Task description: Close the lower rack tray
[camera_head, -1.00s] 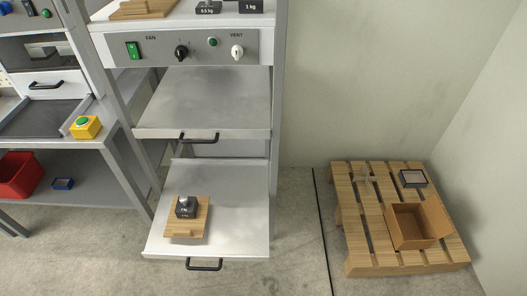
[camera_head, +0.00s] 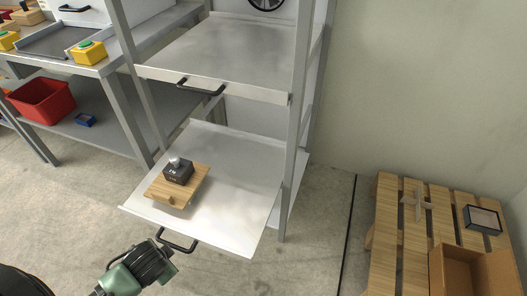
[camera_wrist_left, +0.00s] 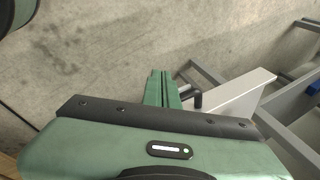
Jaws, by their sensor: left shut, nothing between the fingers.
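The lower rack tray (camera_head: 235,205) is a pale metal shelf pulled out of the rack, with a black handle (camera_head: 178,246) on its front edge. A wooden board (camera_head: 160,190) with a dark weight (camera_head: 178,172) on it rests on the tray's left part. My left gripper (camera_head: 165,250) is at the handle's left end in the head view. In the left wrist view its green fingers (camera_wrist_left: 163,88) are together and empty, just beside the handle (camera_wrist_left: 197,99) and the tray's pale edge (camera_wrist_left: 235,92). Contact cannot be told. My right gripper is not in view.
The upper rack tray (camera_head: 225,55), with its own black handle (camera_head: 200,87), sits above the lower one. A bench with a red bin (camera_head: 42,100) on its lower shelf stands at left. A wooden pallet (camera_head: 395,220) with an open carton (camera_head: 475,270) is at right.

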